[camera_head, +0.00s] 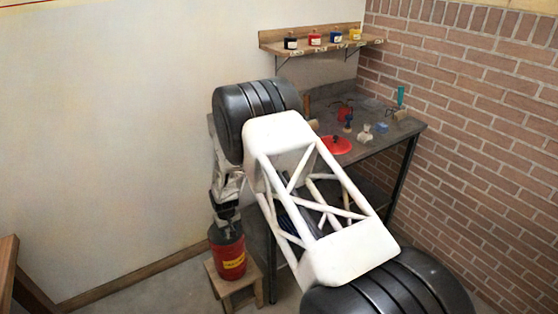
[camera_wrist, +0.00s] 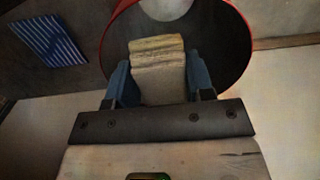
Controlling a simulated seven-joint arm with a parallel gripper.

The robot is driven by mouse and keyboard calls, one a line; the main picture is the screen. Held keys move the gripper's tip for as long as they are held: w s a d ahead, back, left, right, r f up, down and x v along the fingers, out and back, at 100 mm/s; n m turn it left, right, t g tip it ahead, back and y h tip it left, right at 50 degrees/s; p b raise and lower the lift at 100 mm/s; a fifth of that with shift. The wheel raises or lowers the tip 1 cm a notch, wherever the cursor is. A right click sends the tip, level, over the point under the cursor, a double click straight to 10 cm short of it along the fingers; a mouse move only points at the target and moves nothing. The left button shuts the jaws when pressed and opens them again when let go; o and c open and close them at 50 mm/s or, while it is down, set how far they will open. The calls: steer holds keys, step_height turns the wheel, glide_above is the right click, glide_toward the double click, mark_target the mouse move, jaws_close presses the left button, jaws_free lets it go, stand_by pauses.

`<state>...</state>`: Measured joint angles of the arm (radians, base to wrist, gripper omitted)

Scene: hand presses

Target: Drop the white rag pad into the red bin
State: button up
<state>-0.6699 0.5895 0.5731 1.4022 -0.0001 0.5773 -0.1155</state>
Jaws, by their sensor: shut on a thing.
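The red bin (camera_head: 229,262) with a yellow label stands upright on a small wooden stool. My gripper (camera_head: 224,212) is directly above its mouth, pointing down. In the wrist view, my gripper (camera_wrist: 160,72) has its blue fingers shut on the white rag pad (camera_wrist: 158,66), which looks cream and layered. The pad shows in front of the bin's round opening, whose red rim (camera_wrist: 246,38) curves around it. I cannot tell how far the pad is below the rim. In the head view the pad cannot be made out.
A wooden stool (camera_head: 238,286) supports the bin beside the wall. A grey bench (camera_head: 375,143) with a red disc (camera_head: 335,145) and small items stands to the right. A shelf (camera_head: 330,44) holds several small bottles. A blue striped thing (camera_wrist: 48,40) lies left of the bin in the wrist view.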

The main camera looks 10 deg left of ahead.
stand_by(0.3)
steer(key=o, duration=1)
steer(key=shift+r, duration=3.85)
